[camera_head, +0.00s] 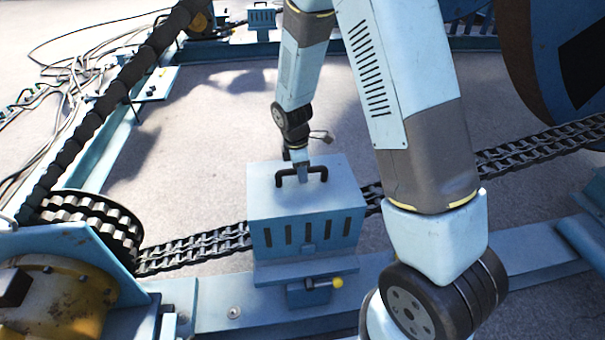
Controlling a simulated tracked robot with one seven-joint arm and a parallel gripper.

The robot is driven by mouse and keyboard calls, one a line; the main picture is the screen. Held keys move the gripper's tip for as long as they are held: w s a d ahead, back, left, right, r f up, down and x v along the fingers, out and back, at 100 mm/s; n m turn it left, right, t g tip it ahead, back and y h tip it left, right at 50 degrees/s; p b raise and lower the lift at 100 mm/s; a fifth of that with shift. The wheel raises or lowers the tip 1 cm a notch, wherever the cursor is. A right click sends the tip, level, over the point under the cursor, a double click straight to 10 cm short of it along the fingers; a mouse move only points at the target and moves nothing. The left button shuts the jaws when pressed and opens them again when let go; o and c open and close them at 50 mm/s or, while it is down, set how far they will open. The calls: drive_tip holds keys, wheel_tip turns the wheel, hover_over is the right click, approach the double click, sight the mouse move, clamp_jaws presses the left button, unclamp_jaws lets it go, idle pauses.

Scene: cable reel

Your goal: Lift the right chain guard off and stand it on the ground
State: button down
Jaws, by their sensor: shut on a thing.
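The chain guard (306,215) is a light blue box with dark slots in its front face and a black handle on top. It sits upright over the chain (195,248), on the blue frame rail (400,268). My gripper (301,177) reaches down from above and is shut on the black handle (318,171). The fingertips are small in this view and the far side of the guard is hidden. A latch with a yellow knob (337,283) is on the rail below the guard's front.
A sprocket (95,222) and yellow motor (55,300) stand at the left. A large reel (545,60) is at the upper right. Cables (70,85) lie at the upper left. Bare grey ground (200,130) lies behind the guard, inside the frame.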

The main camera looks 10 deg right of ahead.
drive_tip(key=shift+r, duration=0.15)
wheel_tip(320, 180, up, 13)
drive_tip(key=shift+r, duration=0.15)
idle(2.0)
